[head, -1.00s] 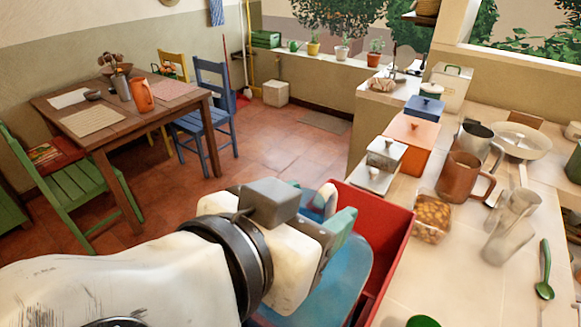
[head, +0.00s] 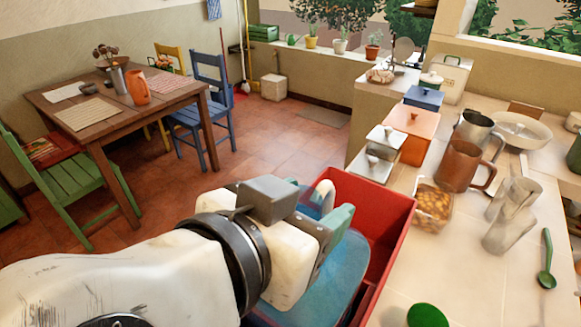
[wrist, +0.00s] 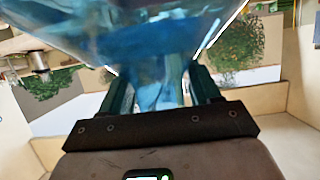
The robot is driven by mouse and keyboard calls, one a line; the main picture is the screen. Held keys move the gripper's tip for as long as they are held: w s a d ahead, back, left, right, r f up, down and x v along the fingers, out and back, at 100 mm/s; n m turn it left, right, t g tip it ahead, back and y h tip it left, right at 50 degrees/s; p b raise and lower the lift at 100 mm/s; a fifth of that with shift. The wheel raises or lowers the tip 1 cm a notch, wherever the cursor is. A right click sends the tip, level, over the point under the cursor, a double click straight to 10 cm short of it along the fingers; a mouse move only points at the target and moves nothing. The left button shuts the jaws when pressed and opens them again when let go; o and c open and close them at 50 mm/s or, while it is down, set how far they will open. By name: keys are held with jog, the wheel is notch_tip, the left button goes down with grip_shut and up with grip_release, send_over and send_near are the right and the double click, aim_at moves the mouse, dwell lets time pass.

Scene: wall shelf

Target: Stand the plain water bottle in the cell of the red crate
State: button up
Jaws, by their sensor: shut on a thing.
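The water bottle (head: 338,280) is clear blue, with a wide body and a narrow neck. My gripper (head: 325,225) is shut on its neck, which shows between the two fingers in the wrist view (wrist: 158,92). In the head view the bottle overlaps the red crate (head: 392,232), whose rim shows behind it and to its right. My gripper and the bottle hide much of the crate's inside, so I cannot tell how deep the bottle is or whether it touches a wall.
The counter right of the crate holds a glass dish of orange food (head: 432,207), a brown mug (head: 461,172), clear glasses (head: 512,225), a green spoon (head: 546,262) and lidded boxes (head: 412,127). A green round object (head: 427,315) lies at the front. Open floor is at the left.

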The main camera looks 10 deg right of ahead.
jog(key=shift+f+b, duration=1.45)
jog(key=shift+f, duration=0.4)
jog(key=o, duration=1.6)
jog(key=v, duration=1.1)
jog(key=shift+b, duration=0.35)
jog(key=shift+s+f, duration=0.1)
